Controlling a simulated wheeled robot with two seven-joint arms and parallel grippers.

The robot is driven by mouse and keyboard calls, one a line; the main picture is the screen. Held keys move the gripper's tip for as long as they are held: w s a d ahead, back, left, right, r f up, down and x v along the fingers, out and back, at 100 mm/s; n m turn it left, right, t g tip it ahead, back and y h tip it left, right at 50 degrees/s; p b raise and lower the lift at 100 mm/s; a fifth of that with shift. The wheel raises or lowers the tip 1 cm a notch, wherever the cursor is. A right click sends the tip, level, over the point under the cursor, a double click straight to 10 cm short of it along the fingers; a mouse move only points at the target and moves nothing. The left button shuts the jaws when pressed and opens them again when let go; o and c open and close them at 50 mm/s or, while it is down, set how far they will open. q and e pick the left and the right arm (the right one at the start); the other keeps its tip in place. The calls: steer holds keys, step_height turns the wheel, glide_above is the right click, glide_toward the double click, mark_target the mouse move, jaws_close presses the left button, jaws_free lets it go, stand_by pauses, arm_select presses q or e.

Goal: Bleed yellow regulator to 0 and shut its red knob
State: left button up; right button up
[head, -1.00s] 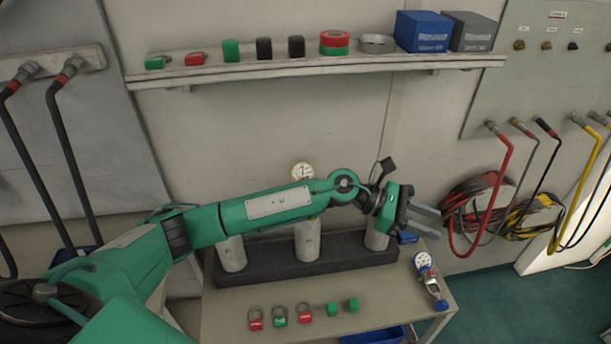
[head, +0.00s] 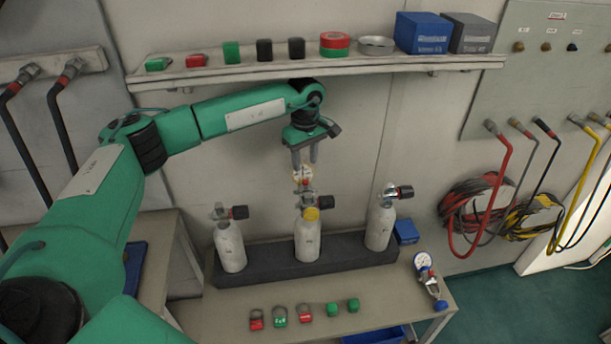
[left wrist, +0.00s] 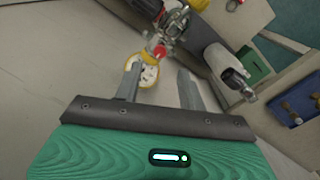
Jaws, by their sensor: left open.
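The yellow regulator sits on the middle cylinder (head: 308,242); its yellow collar (head: 311,214) and round gauge (head: 302,173) show in the head view. In the left wrist view the yellow-rimmed gauge (left wrist: 143,72) lies just beyond my fingertips, and the red knob (left wrist: 160,51) shows beside it. The gauge reading is too small to tell. My left gripper (head: 305,162) points down just above the gauge, open and empty; its two fingers (left wrist: 158,72) are apart in the left wrist view. My right gripper is out of view.
Cylinders with black-knobbed valves stand left (head: 230,246) and right (head: 380,226) in the dark rack (head: 345,250). A blue-gauge regulator (head: 424,263) and several padlocks and green blocks lie on the table (head: 230,310). A shelf (head: 350,67) hangs above my arm.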

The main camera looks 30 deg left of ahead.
mark_target(305, 180)
arm_select(q)
step_height(305, 180, down, 5)
steer(key=shift+f+p, duration=0.1)
steer(key=shift+p, duration=0.85)
steer(key=shift+f, duration=0.65)
jaws_close()
